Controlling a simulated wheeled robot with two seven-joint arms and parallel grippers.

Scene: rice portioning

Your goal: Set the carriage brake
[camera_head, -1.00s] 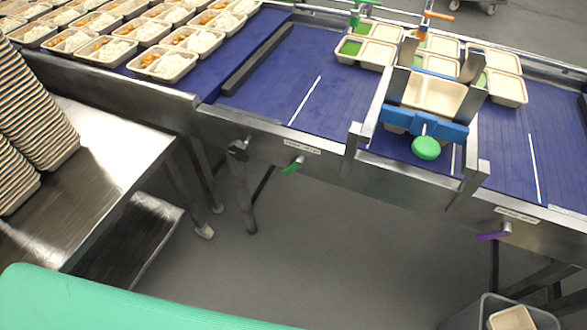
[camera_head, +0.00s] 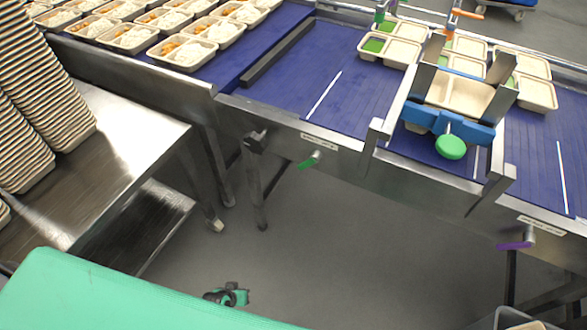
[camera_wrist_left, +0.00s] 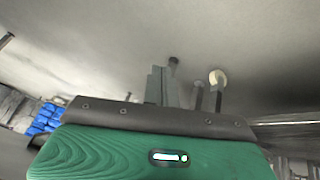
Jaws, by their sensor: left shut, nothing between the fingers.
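A green lever (camera_head: 311,160) and a purple lever (camera_head: 516,244) sit below labels on the conveyor's front rail; the lettering is too small to read. The blue carriage (camera_head: 448,124) with a round green knob (camera_head: 450,147) straddles the belt between metal uprights, over trays. I cannot tell which part is the carriage brake. My left gripper (camera_head: 228,295) shows small and dark green low in the head view, below and left of the green lever and well apart from it. It is shut and empty. In the left wrist view its grey fingers (camera_wrist_left: 163,85) point up. My right gripper is out of view.
A steel table (camera_head: 125,150) with tall tray stacks (camera_head: 45,110) stands at left. Filled trays (camera_head: 188,52) cover the belt at upper left. A grey bin (camera_head: 510,318) is at lower right. Open floor lies under the conveyor.

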